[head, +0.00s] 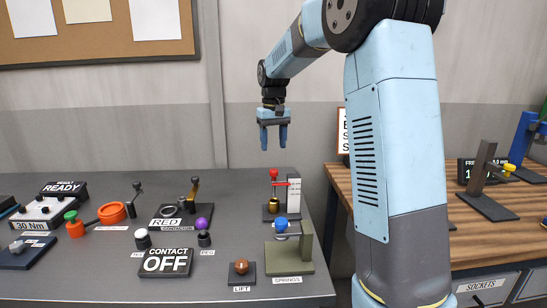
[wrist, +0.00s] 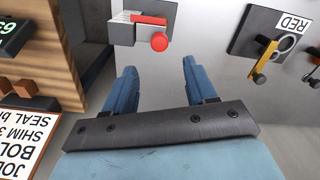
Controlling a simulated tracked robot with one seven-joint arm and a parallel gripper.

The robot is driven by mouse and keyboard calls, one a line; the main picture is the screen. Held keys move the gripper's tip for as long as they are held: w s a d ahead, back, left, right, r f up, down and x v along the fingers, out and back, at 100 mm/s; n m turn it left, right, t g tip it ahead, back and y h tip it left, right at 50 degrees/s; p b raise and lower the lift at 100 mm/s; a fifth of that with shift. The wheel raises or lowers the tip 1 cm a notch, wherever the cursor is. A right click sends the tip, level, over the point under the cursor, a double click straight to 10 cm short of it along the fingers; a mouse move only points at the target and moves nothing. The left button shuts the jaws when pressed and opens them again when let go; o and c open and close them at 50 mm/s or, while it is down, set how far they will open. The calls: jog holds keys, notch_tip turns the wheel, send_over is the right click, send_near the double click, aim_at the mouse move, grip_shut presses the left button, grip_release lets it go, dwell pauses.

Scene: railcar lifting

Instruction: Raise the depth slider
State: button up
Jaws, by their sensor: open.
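A small stand (head: 270,215) with a white scale plate (head: 294,196), a red pointer, a red ball knob (head: 273,172) and a brass piece is at the back right of the grey bench; I read no "depth" label on it. In the wrist view its red knob (wrist: 159,42) and red bar (wrist: 148,19) show beyond the fingertips. My gripper (head: 273,140) hangs above the stand, fingers downward, open and empty. It also shows in the wrist view (wrist: 158,68), apart from the knob. The slider's lower part is hidden in the wrist view.
A green SPRINGS fixture (head: 290,268) with a blue knob stands in front of the stand. A LIFT box (head: 242,274), a CONTACT OFF display (head: 166,263) and a RED contactor board (head: 180,222) lie to the left. A wooden table (head: 500,225) is at right.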

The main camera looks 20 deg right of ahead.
notch_tip(320, 180, up, 5)
jog(key=shift+r, duration=0.1)
dwell(0.4)
jog(key=s+r+t, duration=0.1)
jog(key=s+r, duration=0.1)
jog(key=s, duration=0.8)
jog(key=s+r+t, duration=0.2)
jog(key=s, duration=0.7)
jog(key=s+f+t, duration=0.1)
jog(key=s+f, duration=0.2)
jog(key=s, duration=0.6)
jog(key=s+d+f+m+t, duration=0.1)
jog(key=s+f, duration=0.3)
jog(key=s, duration=0.4)
jog(key=shift+s+d+f+t, duration=0.15)
jog(key=shift+s+d+t, duration=0.15)
jog(key=shift+s, duration=0.1)
